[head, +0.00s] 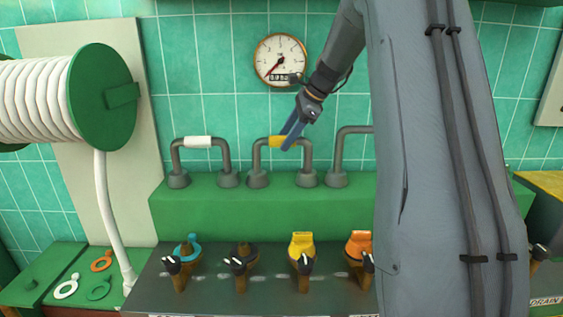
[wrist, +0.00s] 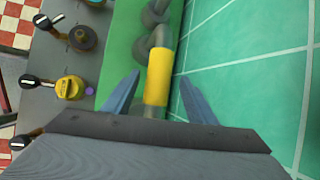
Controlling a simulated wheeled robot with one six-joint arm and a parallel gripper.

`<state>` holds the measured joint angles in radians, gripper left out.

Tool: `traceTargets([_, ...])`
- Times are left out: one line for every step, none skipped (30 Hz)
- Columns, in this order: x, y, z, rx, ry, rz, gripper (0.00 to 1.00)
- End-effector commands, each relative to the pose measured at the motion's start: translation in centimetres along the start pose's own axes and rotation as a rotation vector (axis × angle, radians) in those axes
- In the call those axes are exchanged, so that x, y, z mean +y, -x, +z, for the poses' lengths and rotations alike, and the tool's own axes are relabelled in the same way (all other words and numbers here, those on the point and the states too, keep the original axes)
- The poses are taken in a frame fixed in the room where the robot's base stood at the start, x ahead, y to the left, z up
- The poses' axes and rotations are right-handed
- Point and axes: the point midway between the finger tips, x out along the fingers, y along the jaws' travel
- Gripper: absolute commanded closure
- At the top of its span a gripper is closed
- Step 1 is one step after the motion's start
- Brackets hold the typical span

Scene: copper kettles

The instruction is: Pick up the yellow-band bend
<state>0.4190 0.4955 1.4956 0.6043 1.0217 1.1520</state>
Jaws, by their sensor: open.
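The yellow-band bend is a grey U-shaped pipe with a yellow band (head: 276,141) across its top, standing on the green ledge in the head view. In the wrist view its yellow band (wrist: 159,77) lies between my two blue fingers. My gripper (head: 293,130) is open at the bend's top bar, just right of the band's middle. In the wrist view my gripper (wrist: 160,88) has one finger on each side of the band, with visible gaps. Part of the bend is hidden behind my fingers.
A white-band bend (head: 198,142) stands to the left, and another grey bend (head: 345,140) to the right is partly hidden by my arm. A round gauge (head: 281,60) hangs on the tiled wall. Several valves stand in front, one with a yellow tag (head: 301,243).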

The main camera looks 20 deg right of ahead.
Motion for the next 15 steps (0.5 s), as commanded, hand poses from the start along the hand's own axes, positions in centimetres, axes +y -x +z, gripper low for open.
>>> traceTargets([0.1, -0.6, 0.1, -0.001, -0.001, 0.004, 0.48])
traceTargets([0.1, -0.8, 0.1, -0.001, -0.001, 0.003, 0.48])
traceTargets([0.1, -1.2, 0.1, 0.000, 0.000, 0.002, 0.48])
traceTargets([0.1, -1.4, 0.2, -0.001, 0.000, 0.002, 0.48])
traceTargets([0.1, -1.7, 0.2, -0.001, 0.000, 0.003, 0.48])
traceTargets([0.2, -2.2, 0.3, -0.001, 0.001, 0.004, 0.48])
traceTargets([0.2, -2.6, 0.3, 0.000, 0.001, 0.005, 0.48])
traceTargets([0.3, -3.0, 0.4, 0.000, 0.001, 0.006, 0.48])
traceTargets([0.3, -3.6, 0.4, 0.000, 0.002, 0.006, 0.48])
traceTargets([0.4, -4.1, 0.5, 0.000, 0.002, 0.006, 0.48])
traceTargets([0.4, -4.6, 0.6, -0.001, 0.003, 0.006, 0.48])
traceTargets([0.3, -5.1, 0.6, -0.001, 0.003, 0.005, 0.48])
traceTargets([0.3, -5.5, 0.6, -0.001, 0.003, 0.004, 0.48])
traceTargets([0.3, -5.8, 0.5, -0.001, 0.003, 0.004, 0.48])
traceTargets([0.3, -6.1, 0.5, -0.001, 0.003, 0.004, 0.48])
